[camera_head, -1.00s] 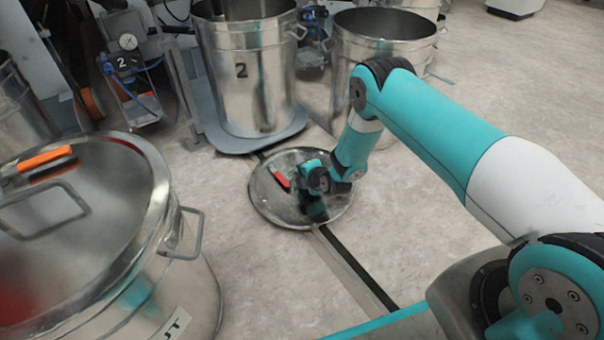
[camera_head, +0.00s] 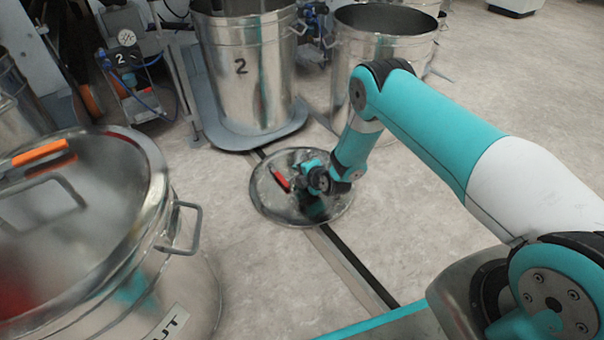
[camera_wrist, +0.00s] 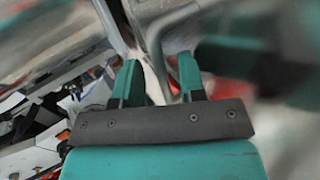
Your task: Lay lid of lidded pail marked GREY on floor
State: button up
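A round shiny metal lid (camera_head: 268,208) with a red handle piece (camera_head: 280,178) lies flat on the floor, or very close above it. No GREY marking is readable on it. My gripper (camera_head: 308,184) is low over the lid, beside the red piece; my wrist hides part of the lid. In the wrist view my gripper (camera_wrist: 160,74) has its two teal fingers apart, with a bent grey metal bar (camera_wrist: 154,45) showing between and beyond them. I see no finger clearly pressed on the bar.
A closed pail (camera_head: 150,285) with an orange-marked lid and partly visible lettering stands at the left. A pail marked 2 (camera_head: 255,85) stands on a grey base behind the lid, with another open pail (camera_head: 385,40) right of it.

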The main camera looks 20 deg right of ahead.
jog(key=shift+s+f, duration=0.1)
jog(key=shift+f, duration=0.1)
jog(key=p+v, duration=1.2)
jog(key=v, duration=0.5)
jog(key=shift+r, duration=0.3)
